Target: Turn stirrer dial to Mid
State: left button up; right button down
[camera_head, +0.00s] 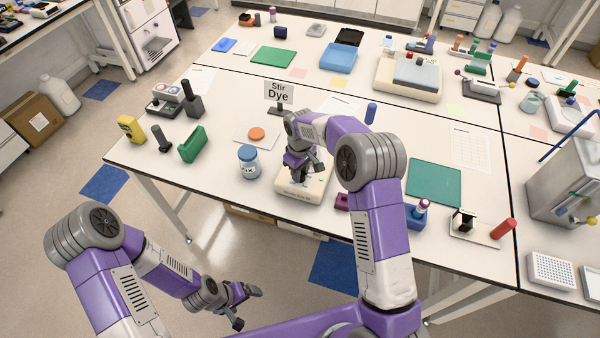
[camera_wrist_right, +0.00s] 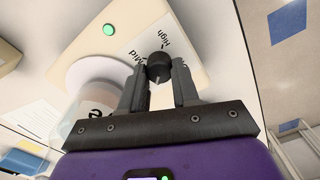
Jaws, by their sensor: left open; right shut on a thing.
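The stirrer (camera_head: 311,196) is a cream box near the front edge of the table, partly hidden under my right arm in the head view. In the right wrist view its cream body (camera_wrist_right: 197,43) carries the printed labels "Mid" and "High" and a round green light. The small black dial (camera_wrist_right: 159,66) sits between the fingers of my right gripper (camera_wrist_right: 158,82), which is shut on it. A short pale mark shows at the dial's lower side; which label it matches is unclear. My left gripper (camera_head: 246,305) is open and empty, low over the floor in front of the table.
A blue-lidded jar (camera_head: 248,161) stands close to the stirrer's left. A "Stir Dye" sign (camera_head: 279,93) stands behind. An orange disc (camera_head: 257,134) lies on paper behind the jar. A green rack (camera_head: 193,145) is further left; a teal mat (camera_head: 434,182) lies to the right.

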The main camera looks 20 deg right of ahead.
aim_at(302, 173)
jog(key=m, duration=0.4)
jog(key=shift+w+r+m, duration=0.1)
jog(key=shift+m, duration=0.2)
jog(key=m, duration=0.3)
jog(key=shift+d+m, duration=0.1)
jog(key=shift+m, duration=0.3)
jog(key=m, duration=0.4)
jog(key=shift+d+m, duration=0.15)
jog(key=shift+m, duration=1.95)
jog(key=c, duration=0.8)
grip_release()
notch_tip(302, 173, up, 8)
jog(key=shift+f, duration=0.25)
